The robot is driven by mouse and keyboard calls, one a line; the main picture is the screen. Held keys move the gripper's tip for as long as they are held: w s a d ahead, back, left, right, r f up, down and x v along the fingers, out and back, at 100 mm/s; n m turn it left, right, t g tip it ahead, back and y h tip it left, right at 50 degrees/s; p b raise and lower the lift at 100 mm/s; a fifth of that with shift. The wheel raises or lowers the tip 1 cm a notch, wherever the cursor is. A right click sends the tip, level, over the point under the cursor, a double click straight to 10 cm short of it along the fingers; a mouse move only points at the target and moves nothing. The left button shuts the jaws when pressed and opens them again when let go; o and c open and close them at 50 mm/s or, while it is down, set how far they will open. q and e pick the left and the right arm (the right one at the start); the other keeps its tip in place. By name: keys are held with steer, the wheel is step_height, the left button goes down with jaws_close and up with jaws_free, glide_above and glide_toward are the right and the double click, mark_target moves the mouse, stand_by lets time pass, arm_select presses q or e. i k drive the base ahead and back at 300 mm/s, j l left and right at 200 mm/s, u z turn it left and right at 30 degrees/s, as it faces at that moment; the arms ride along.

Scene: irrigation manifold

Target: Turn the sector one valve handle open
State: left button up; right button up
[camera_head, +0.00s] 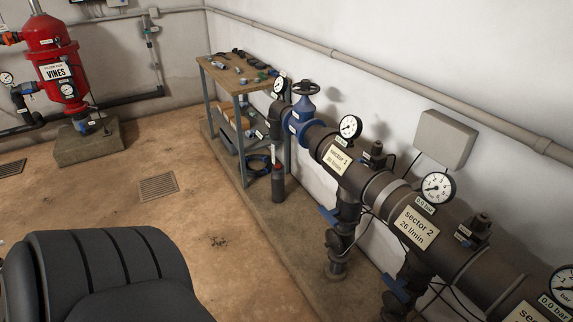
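The sector 1 sign (338,159) is on the large brown manifold pipe (375,188) along the wall. Below it, a branch (341,240) drops to the floor ledge with a small blue valve handle (328,215) on its left side. The handle's exact angle is hard to tell at this size. A similar blue handle (397,289) shows on the branch under the sector 2 sign (416,229). Neither of my grippers is in view.
A blue valve with a dark handwheel (306,88) stands at the manifold's far end. A tool-covered workbench (227,77) is behind it, with a dark bottle (278,184) near its leg. A red filter tank (52,62) stands far left. The middle floor is open.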

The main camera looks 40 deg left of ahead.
mark_target(329, 216)
steer(key=u, duration=1.1)
